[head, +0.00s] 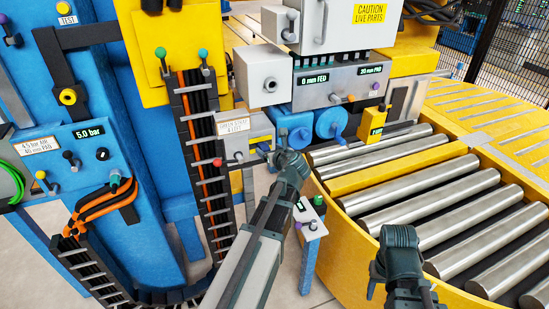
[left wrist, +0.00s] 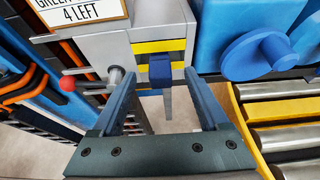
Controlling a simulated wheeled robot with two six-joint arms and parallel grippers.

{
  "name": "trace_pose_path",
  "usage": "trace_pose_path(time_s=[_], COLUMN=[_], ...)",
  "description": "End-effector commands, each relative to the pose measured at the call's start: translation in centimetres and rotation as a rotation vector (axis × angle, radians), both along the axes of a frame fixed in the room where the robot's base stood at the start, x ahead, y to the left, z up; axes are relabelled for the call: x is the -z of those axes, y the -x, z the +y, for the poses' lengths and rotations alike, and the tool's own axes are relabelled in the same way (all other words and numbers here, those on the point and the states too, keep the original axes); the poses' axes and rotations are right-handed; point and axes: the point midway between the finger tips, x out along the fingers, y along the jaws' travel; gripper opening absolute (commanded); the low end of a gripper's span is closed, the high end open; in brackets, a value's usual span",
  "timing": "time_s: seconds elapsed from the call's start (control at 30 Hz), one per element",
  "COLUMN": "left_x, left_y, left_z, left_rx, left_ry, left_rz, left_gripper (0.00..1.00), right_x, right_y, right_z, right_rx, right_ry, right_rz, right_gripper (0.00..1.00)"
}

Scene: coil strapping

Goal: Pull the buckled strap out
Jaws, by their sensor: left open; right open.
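A blue buckle (left wrist: 160,72) sits at the front of a grey and yellow-striped dispenser (left wrist: 158,22), with a short grey strap end (left wrist: 168,103) hanging below it. My left gripper (left wrist: 157,78) is open, its two fingers on either side of the buckle with visible gaps; whether the fingertips reach past it I cannot tell. In the head view my left gripper (head: 272,154) is in front of the dispenser (head: 258,127) and partly hides the buckle. My right gripper (head: 398,255) is open over the conveyor's near edge, well away from the dispenser; its fingers are mostly hidden.
A label (head: 232,126) reads "GREEN STRAP 4 LEFT". A red-knobbed pin (left wrist: 68,84) sticks out left of the buckle. Blue round knobs (head: 330,123) stand to its right, and the roller conveyor (head: 430,180) curves beyond. A small pedestal (head: 310,222) stands below.

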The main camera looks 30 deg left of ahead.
Motion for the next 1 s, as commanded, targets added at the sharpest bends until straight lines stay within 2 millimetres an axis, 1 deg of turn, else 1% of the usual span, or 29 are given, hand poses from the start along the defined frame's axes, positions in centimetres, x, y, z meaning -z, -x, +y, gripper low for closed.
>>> trace_pose_path(time_s=[0.03,0.1,0.3,0.5,0.8,0.83,0.97,1.0], left_x=[0.7,1.1,2.0,2.2,2.2,2.2,2.2,2.2], left_y=[-0.8,-1.5,-2.9,-3.5,-3.5,-3.5,-3.5,-3.5], left_z=[0.8,1.6,3.3,4.1,4.2,4.2,4.1,4.1], left_rx=[-0.004,-0.003,-0.002,0.000,0.000,0.000,0.000,0.000], left_ry=[0.000,0.001,0.001,0.001,0.001,0.001,0.001,0.001], left_rz=[-0.001,-0.001,-0.001,-0.001,-0.001,-0.001,-0.001,-0.001], left_gripper=[0.78,0.78,0.78,0.78,0.78,0.76,0.52,0.45], right_x=[0.7,1.1,2.0,2.2,2.2,2.2,2.2,2.2], right_y=[0.0,0.0,0.0,0.0,0.0,0.0,0.0,0.0], right_z=[0.0,0.0,0.0,0.0,0.0,0.0,0.0,0.0], right_rx=[0.000,-0.002,-0.004,-0.005,-0.005,-0.005,-0.005,-0.005], right_ry=[0.000,0.000,0.001,0.001,0.001,0.001,0.001,0.001], right_rz=[0.000,0.000,0.000,0.000,0.000,0.000,0.000,0.000], right_gripper=[0.50,0.50,0.50,0.50,0.50,0.50,0.50,0.50])
